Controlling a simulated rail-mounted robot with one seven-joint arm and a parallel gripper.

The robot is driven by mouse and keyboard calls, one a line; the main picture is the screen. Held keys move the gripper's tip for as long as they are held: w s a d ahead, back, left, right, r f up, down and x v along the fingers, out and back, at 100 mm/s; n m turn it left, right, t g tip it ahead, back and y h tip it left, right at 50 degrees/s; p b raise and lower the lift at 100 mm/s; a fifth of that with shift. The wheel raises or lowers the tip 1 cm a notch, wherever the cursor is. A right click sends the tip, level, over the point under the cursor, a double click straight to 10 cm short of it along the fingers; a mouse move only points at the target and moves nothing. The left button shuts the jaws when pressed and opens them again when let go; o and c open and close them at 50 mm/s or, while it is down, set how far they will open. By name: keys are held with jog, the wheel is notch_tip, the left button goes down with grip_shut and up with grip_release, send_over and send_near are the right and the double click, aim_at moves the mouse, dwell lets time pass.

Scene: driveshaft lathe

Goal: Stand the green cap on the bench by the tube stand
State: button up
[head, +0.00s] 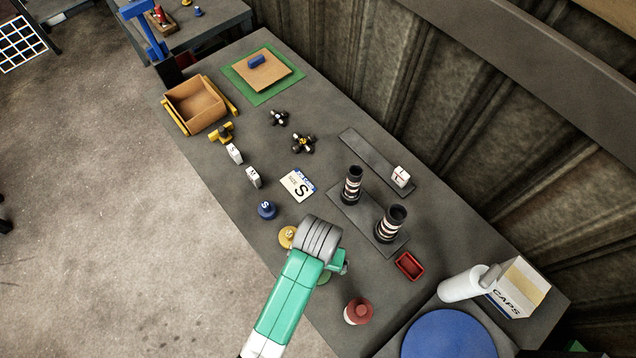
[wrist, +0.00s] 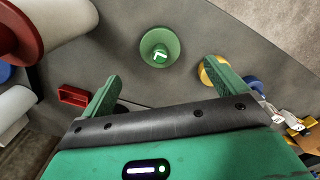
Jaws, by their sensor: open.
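The green cap (wrist: 160,48) stands on the bench in the wrist view, showing a round top with a white mark. It lies beyond the fingertips, roughly centred between them and not touched. In the head view only a sliver of the green cap (head: 323,277) shows beside my arm. My gripper (wrist: 162,72) is open and empty above the bench; in the head view my gripper (head: 338,262) is partly hidden by the wrist. The tube stand (head: 368,213) is a dark flat plate bearing two dark, white-banded tubes (head: 353,185), (head: 391,223).
A yellow cap (head: 287,236) and a blue cap (head: 267,210) stand up-left of my gripper. A red cap (head: 358,311) stands below right. A red tray (head: 409,265) lies near the stand's lower end. A size card (head: 297,185) lies left of the stand.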

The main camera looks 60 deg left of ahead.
notch_tip(320, 180, up, 3)
jog(key=shift+r, duration=0.1)
dwell(0.4)
